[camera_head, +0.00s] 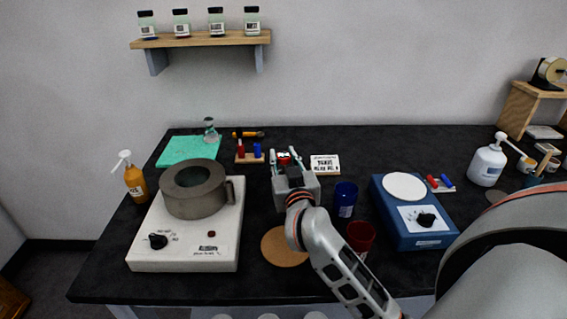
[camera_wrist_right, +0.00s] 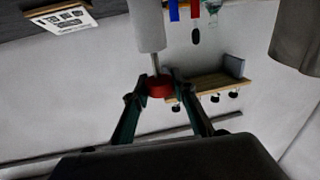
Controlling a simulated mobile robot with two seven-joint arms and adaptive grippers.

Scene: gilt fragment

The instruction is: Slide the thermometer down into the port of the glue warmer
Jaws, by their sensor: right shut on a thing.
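My right gripper (camera_head: 285,160) is shut over the middle of the table, to the right of the glue warmer. In the wrist view its fingertips (camera_wrist_right: 152,88) pinch a red round piece (camera_wrist_right: 159,87), which I take for the thermometer's head. A thin metal stem runs from it to a pale cylinder (camera_wrist_right: 148,22). I cannot tell whether the stem enters that cylinder or passes behind it. The glue warmer (camera_head: 185,235) is a white box with a black knob and a grey handled pot (camera_head: 195,190) on top. I cannot make out its port. My left gripper is not in view.
A wooden rack (camera_head: 250,158) with red and blue pieces stands behind. A label card (camera_head: 325,165), blue cup (camera_head: 345,198), red cup (camera_head: 361,236) and blue device (camera_head: 405,225) are right of the gripper. A cork disc (camera_head: 283,247) lies in front. An amber pump bottle (camera_head: 135,182) stands left.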

